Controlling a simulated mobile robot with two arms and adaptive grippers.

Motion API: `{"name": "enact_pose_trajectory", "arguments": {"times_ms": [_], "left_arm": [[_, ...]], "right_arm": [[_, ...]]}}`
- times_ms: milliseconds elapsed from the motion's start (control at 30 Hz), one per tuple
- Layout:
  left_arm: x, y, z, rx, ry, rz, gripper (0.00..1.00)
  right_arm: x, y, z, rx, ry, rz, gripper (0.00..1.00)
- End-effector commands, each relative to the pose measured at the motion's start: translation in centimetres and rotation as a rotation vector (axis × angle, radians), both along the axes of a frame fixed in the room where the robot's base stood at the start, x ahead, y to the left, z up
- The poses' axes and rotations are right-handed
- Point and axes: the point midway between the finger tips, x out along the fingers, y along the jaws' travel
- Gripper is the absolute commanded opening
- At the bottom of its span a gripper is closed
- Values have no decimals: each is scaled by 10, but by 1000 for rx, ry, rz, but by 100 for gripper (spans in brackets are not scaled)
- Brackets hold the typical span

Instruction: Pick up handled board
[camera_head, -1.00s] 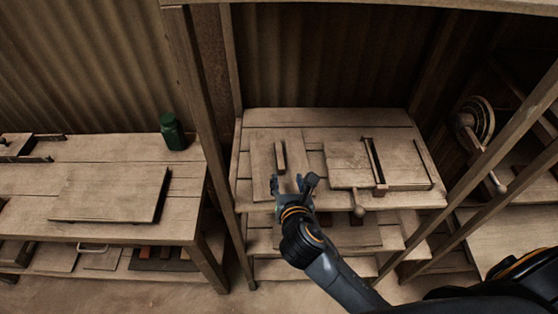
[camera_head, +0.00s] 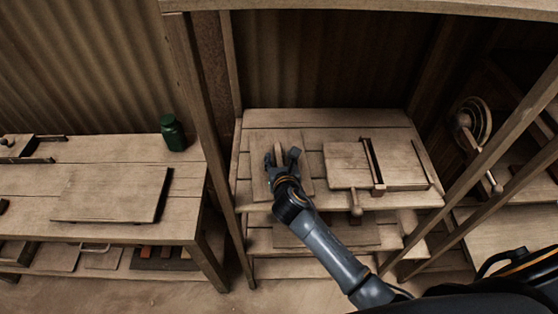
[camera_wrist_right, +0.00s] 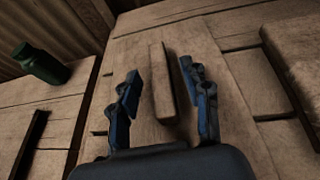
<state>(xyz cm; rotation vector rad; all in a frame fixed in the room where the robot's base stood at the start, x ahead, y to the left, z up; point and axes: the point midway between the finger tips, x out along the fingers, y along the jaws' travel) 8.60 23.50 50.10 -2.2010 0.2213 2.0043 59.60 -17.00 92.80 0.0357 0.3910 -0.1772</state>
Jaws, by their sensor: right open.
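The handled board (camera_head: 304,183) is a flat wooden board lying on the left part of the middle bench's top. Its upright bar handle (camera_wrist_right: 161,85) stands on it and shows in the right wrist view, where the board (camera_wrist_right: 207,58) lies under it. My right gripper (camera_head: 281,156) is open over the board, with its fingers on either side of the handle; in the head view it hides most of the handle. The wrist view shows the fingertips apart from the handle, with gaps on both sides. My left gripper is not in view.
A wooden press with a sliding bar and knob (camera_head: 356,210) is right of the board. Frame posts (camera_head: 196,110) flank the bench. The left bench holds a flat board (camera_head: 110,192) and a green bottle (camera_head: 172,133). A wheel (camera_head: 472,122) is at right.

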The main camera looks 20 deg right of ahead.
Motion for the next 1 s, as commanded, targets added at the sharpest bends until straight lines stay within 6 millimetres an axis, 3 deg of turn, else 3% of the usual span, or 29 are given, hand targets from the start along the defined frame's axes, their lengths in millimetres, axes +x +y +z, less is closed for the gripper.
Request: {"name": "enact_pose_trajectory", "arguments": {"times_ms": [167, 433, 467, 700, 1000], "left_arm": [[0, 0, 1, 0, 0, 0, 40], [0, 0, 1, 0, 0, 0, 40], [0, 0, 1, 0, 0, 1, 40], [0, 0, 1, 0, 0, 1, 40], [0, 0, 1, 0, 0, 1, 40]], "right_arm": [[18, -3, -7, 0, 0, 0, 47], [20, -3, -9, 0, 0, 0, 47], [20, -3, -9, 0, 0, 0, 45], [20, -4, -9, 0, 0, 0, 0], [21, -3, -7, 0, -2, 1, 0]]}}
